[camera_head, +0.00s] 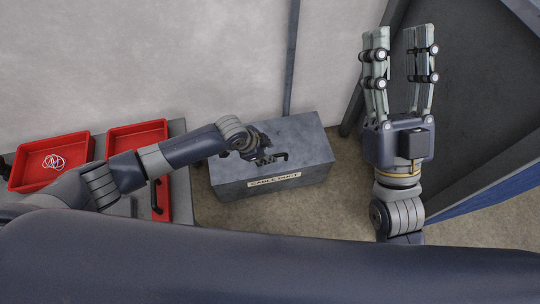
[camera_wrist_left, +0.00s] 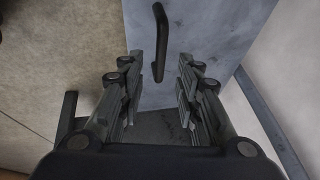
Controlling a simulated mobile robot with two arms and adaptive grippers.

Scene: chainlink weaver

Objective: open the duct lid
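The cable duct is a grey box with a label (camera_head: 274,180) reading "CABLE DUCT" on its front. Its flat grey lid (camera_head: 305,140) lies closed on top, and the lid also shows in the left wrist view (camera_wrist_left: 215,25). A black bar handle (camera_wrist_left: 159,40) stands on the lid. My left gripper (camera_wrist_left: 161,62) is open, with the handle in line between its fingertips and a gap on both sides. In the head view my left gripper (camera_head: 266,156) is over the lid and partly hides the handle. My right gripper (camera_head: 395,40) is open, empty and raised, right of the duct.
Two red trays stand on a grey surface at the left; the left tray (camera_head: 30,180) holds white loops (camera_head: 54,161). A pale wall (camera_head: 150,60) is behind the duct. A dark framed panel (camera_head: 485,110) stands at the right. Bare floor (camera_head: 345,210) shows right of the duct.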

